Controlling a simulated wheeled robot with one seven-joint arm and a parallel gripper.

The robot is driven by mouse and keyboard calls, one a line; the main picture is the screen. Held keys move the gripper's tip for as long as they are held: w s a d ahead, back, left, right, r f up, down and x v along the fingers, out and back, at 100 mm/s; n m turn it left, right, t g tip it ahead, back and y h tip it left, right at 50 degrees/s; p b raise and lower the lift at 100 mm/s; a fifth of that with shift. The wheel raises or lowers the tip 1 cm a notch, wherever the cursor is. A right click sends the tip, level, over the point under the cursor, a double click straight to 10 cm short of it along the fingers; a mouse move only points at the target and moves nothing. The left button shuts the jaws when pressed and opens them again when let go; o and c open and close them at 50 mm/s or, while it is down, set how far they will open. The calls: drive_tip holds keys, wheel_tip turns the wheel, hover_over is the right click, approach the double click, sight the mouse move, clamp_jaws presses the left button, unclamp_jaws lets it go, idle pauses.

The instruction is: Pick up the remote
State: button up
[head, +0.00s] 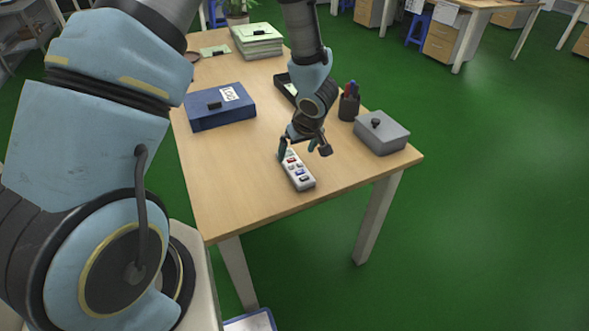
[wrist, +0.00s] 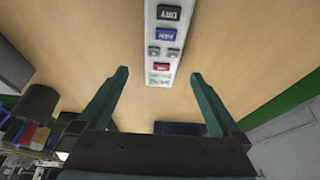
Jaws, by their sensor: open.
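The remote (head: 299,173) is white with several coloured buttons and lies on the wooden table near its front. In the wrist view the remote (wrist: 167,45) runs down from the top edge, with blue, red and dark buttons, and its near end shows between the finger lines. My gripper (head: 303,147) is just above the remote's far end. In the wrist view my gripper (wrist: 158,78) is open, with one green finger on each side of the remote. The fingers look apart from it, with nothing held.
On the table (head: 235,195) are a blue box (head: 219,108), a grey lidded box (head: 381,133), a pen holder (head: 349,103), a dark tray (head: 286,86) and a stack of papers (head: 258,41). The tabletop's front left is clear. Green floor surrounds the table.

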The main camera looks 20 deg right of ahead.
sight(292, 161)
drive_tip(key=shift+x, duration=2.7)
drive_tip(key=shift+s+a, duration=0.1)
drive_tip(key=shift+a, duration=0.05)
drive_tip(key=shift+c, duration=0.4)
drive_tip(key=c, duration=1.5)
